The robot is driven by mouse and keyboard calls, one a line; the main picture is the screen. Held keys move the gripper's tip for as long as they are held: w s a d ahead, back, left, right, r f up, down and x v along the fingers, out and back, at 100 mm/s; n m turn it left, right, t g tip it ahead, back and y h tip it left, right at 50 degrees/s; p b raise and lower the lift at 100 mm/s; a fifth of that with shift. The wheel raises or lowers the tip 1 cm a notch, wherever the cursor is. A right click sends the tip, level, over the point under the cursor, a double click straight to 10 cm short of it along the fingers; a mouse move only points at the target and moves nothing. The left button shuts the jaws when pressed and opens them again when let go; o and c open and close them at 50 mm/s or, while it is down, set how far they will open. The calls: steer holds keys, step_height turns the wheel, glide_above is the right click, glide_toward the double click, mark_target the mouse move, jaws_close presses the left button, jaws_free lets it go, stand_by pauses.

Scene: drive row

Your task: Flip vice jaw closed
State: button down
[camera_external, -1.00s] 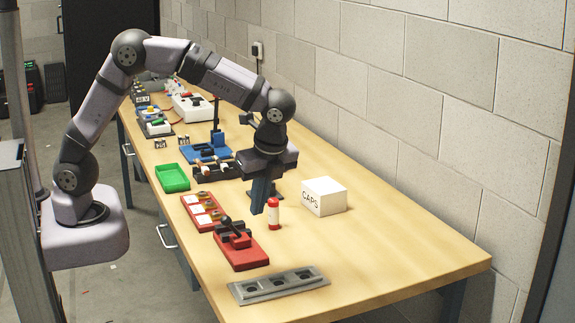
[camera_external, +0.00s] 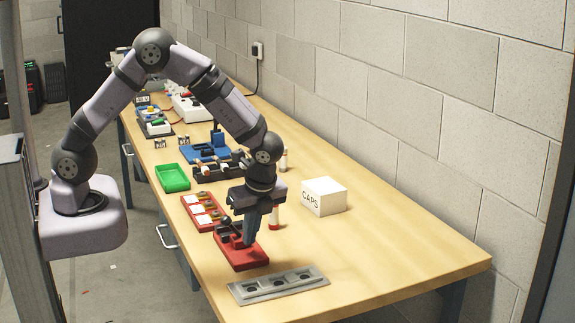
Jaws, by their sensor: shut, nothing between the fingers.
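The red vice (camera_external: 240,256) sits on the table near its front left, with a dark lever or jaw part (camera_external: 228,226) on top. My gripper (camera_external: 250,242) is shut and empty, pointing down over the right part of the vice. Its fingers cover part of the vice top. I cannot tell whether the fingertips touch the vice. How the jaw stands is partly hidden by the fingers.
A grey plate with holes (camera_external: 278,285) lies in front of the vice. A red-and-white tube (camera_external: 274,218) and a white CAPS box (camera_external: 324,196) stand to the right. A red tray with white squares (camera_external: 203,212) and a green tray (camera_external: 172,178) lie behind. The right table side is clear.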

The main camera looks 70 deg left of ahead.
mark_target(240, 239)
steer(key=shift+s+a+f+p, duration=0.15)
steer(key=shift+a+p, duration=0.1)
steer(key=shift+a, duration=0.5)
steer(key=shift+s+a+r+p, duration=0.1)
steer(key=shift+a+p, duration=0.1)
steer(key=shift+a, duration=0.5)
steer(key=shift+a, duration=0.15)
steer(key=shift+s+a, duration=0.15)
steer(key=shift+a, duration=0.6)
steer(key=shift+s+a+f, duration=0.15)
steer(key=shift+a, duration=0.1)
steer(key=shift+w+d+p, duration=0.25)
steer(key=shift+d+p, duration=0.25)
steer(key=shift+d, duration=0.3)
steer(key=d, duration=0.1)
steer(key=d+r, duration=0.1)
steer(key=w+d, duration=0.1)
steer(key=d, duration=0.1)
steer(key=shift+r, duration=0.3)
steer(key=b+v, duration=0.2)
steer(key=v, duration=0.7)
